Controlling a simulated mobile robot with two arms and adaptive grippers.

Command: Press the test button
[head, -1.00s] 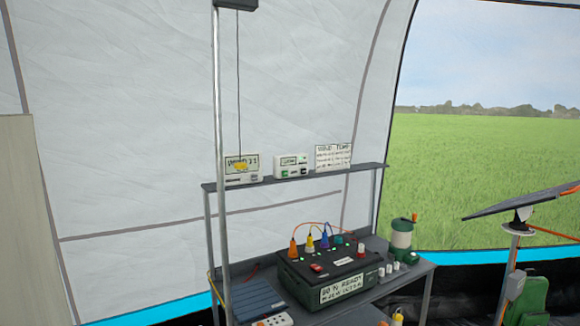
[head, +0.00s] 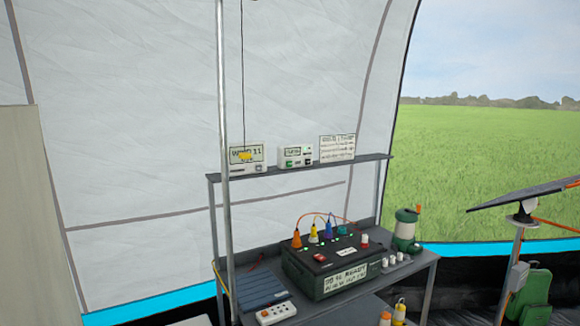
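No button labelled as a test button can be made out at this size. On the upper shelf (head: 364,161) stand a white unit (head: 259,169) with a display and a yellow object in front of it, and a second white unit (head: 295,156) with a small display and a green spot. A dark green power box (head: 306,285) sits on the bench below, with a red switch (head: 320,257) and several coloured plugs on top. Neither of my grippers is in view.
A white sign (head: 337,147) stands on the shelf. A metal pole rises in front of the bench's left side. A blue panel (head: 262,287), a socket strip (head: 275,313) and a green lantern (head: 406,230) crowd the bench. A solar panel (head: 520,194) stands at right.

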